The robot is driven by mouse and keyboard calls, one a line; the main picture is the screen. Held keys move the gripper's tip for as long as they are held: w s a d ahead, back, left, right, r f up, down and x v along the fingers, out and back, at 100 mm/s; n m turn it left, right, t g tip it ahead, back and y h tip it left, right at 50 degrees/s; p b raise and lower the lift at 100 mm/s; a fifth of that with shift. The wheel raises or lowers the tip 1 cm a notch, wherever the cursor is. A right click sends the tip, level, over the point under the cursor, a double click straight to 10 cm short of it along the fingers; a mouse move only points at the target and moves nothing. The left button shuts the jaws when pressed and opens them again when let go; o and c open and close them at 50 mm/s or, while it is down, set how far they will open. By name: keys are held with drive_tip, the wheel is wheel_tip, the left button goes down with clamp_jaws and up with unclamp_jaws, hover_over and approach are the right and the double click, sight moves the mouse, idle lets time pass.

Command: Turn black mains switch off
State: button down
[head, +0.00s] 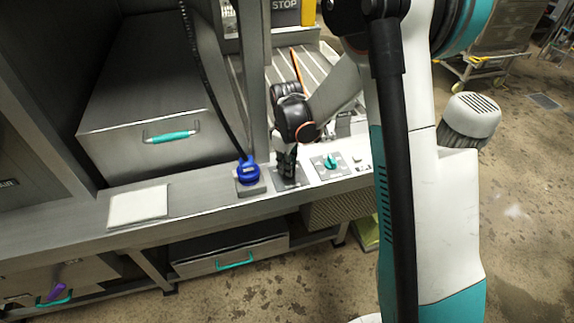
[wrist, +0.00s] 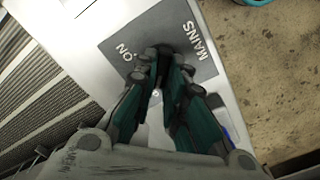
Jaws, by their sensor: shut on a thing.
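The grey mains plate (wrist: 148,28) carries the words MAINS and ON in the wrist view. In the head view the plate (head: 283,185) lies on the steel ledge, partly under my gripper. My gripper (wrist: 165,54) points down onto the middle of this plate, its two dark fingers close together and shut on the black mains switch. It also shows from the side in the head view (head: 287,166). The fingers hide the switch, so its exact angle cannot be told.
A blue round fitting (head: 248,171) with a black cable stands just left of the plate. A plate with a teal knob (head: 330,161) lies just right. A white pad (head: 138,205) lies farther left. A closed drawer (head: 228,250) sits below the ledge.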

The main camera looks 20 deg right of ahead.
idle(0.3)
drive_tip(key=c, duration=1.6)
unclamp_jaws()
drive_tip(key=shift+c, duration=0.2)
wheel_tip(320, 180, up, 12)
